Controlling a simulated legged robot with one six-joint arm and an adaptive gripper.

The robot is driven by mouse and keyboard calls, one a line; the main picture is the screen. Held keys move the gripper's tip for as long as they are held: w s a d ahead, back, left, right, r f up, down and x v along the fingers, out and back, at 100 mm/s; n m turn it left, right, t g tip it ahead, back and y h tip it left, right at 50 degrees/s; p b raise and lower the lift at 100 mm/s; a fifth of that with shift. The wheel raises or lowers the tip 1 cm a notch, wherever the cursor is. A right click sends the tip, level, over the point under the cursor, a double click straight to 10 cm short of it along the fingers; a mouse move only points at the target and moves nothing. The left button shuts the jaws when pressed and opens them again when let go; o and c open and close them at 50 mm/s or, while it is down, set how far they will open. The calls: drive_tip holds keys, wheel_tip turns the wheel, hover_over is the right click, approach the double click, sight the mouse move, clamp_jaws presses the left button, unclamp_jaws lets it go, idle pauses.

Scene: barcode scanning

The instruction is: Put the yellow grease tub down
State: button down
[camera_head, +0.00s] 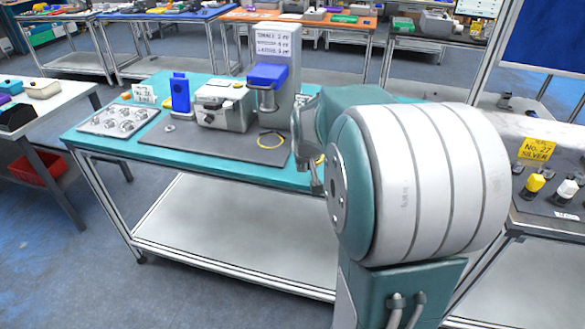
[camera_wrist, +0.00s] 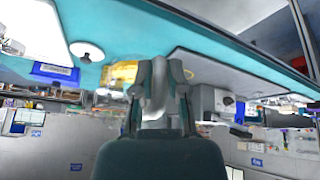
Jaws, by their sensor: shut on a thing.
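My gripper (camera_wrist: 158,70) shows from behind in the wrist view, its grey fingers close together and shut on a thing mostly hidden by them. A yellow patch (camera_wrist: 118,75) shows just left of the fingers; I cannot tell whether it is the grease tub or a sign behind. In the head view my gripper (camera_head: 316,185) hangs at the right part of the teal workbench (camera_head: 100,143), partly hidden by my arm. A small yellow bit (camera_head: 320,159) shows beside it. Whether the held thing touches the bench cannot be told.
A dark grey mat (camera_head: 215,147) covers the bench front. On the bench stand a grey column with a blue block (camera_head: 267,74), a grey box machine (camera_head: 224,108), a blue stand (camera_head: 180,92) and a tray of round parts (camera_head: 118,121). A yellow sign (camera_head: 536,149) stands on the right bench.

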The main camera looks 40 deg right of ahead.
drive_tip(key=x, duration=0.4)
drive_tip(key=w+d+x, duration=0.1)
drive_tip(key=x, duration=0.3)
drive_tip(key=r+x, duration=0.1)
drive_tip(key=x, duration=0.3)
drive_tip(key=shift+w+d+f, duration=0.1)
drive_tip(key=shift+w+d, duration=0.1)
drive_tip(key=shift+w, duration=0.1)
drive_tip(key=shift+d+f, duration=0.1)
drive_tip(key=shift+d, duration=0.05)
drive_tip(key=c, duration=0.6)
unclamp_jaws()
drive_tip(key=shift+a, duration=0.2)
drive_tip(key=shift+c, duration=0.2)
